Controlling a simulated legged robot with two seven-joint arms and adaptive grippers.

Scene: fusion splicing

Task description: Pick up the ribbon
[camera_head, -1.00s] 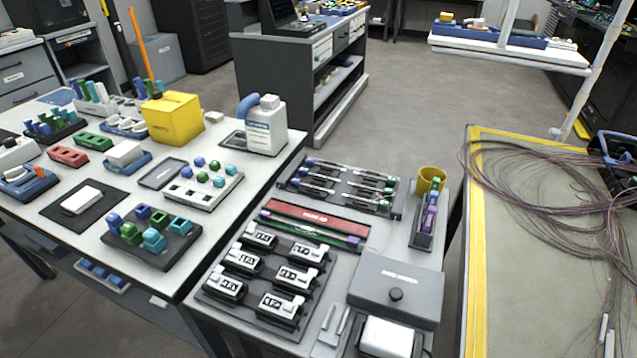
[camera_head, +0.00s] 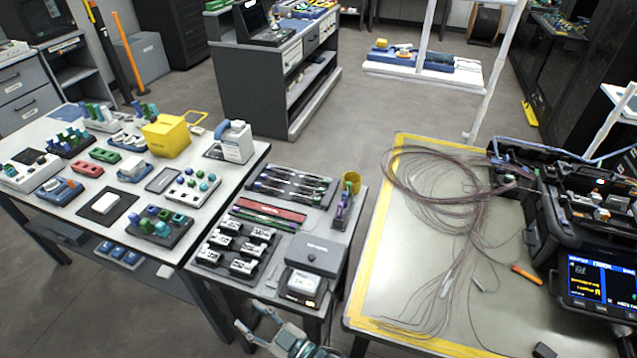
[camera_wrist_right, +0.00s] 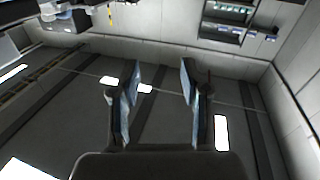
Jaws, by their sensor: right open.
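A loose bundle of thin purple-brown fibres (camera_head: 440,190) lies in loops on the yellow-edged mat at the right in the head view. Its strands trail toward the mat's front, with small pale pieces on some of them. I cannot tell which strand is the ribbon. My right gripper (camera_head: 252,316) is low at the bottom centre, in front of the small table and well left of the bundle. It is open and empty; its two spread fingers also show in the right wrist view (camera_wrist_right: 158,70), with no fibre between them. My left gripper is not in view.
A splicing machine (camera_head: 590,225) with a lit screen stands right of the bundle. An orange-handled tool (camera_head: 526,274) lies near it. The small table (camera_head: 345,222) carries racks, a grey box (camera_head: 313,254) and a yellow cup (camera_head: 351,182).

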